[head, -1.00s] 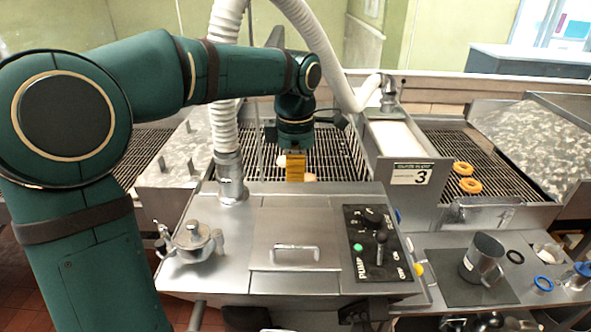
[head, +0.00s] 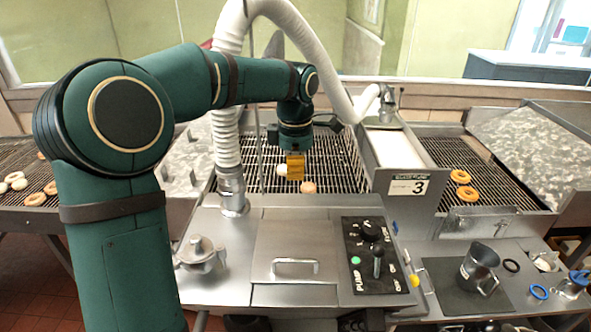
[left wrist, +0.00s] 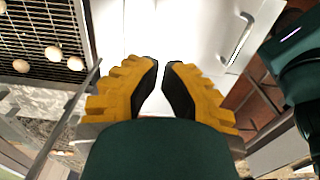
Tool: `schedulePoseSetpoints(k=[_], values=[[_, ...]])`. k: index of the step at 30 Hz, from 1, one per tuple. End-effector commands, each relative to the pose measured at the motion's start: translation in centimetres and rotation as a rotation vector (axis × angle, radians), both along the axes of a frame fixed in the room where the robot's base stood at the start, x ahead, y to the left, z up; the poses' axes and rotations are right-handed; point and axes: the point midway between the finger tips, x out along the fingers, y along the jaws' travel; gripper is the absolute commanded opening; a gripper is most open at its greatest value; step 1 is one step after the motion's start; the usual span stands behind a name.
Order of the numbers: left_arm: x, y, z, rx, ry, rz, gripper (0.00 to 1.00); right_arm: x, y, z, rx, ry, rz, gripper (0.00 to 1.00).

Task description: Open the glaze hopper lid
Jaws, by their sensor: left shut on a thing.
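The glaze hopper lid (head: 295,240) is a flat square steel panel, lying closed on the hopper top, with a bar handle (head: 296,265) near its front edge. In the left wrist view, a steel bar handle (left wrist: 238,40) stands free, off to the right of the fingers. My left gripper (head: 294,170) points down with yellow fingers, appearing behind the lid against the wire grid. In the left wrist view its fingertips (left wrist: 160,66) are close together. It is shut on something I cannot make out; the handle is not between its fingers. My right gripper is not in view.
A white hose (head: 228,130) rises left of the lid. A clamped cap (head: 200,255) stands front left, and the pump control panel (head: 375,255) is on the right. A steel pitcher (head: 478,268) stands farther right. Orange rings (head: 467,195) lie on the right rack.

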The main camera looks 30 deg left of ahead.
Motion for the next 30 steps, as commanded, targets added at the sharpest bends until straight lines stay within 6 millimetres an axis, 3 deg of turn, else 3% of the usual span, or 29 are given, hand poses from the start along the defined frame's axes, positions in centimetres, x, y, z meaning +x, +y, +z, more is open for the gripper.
schedulePoseSetpoints(k=[30], values=[[4.4,2.7,-0.4,0.000,0.000,0.000,0.00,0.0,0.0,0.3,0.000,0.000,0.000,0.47]])
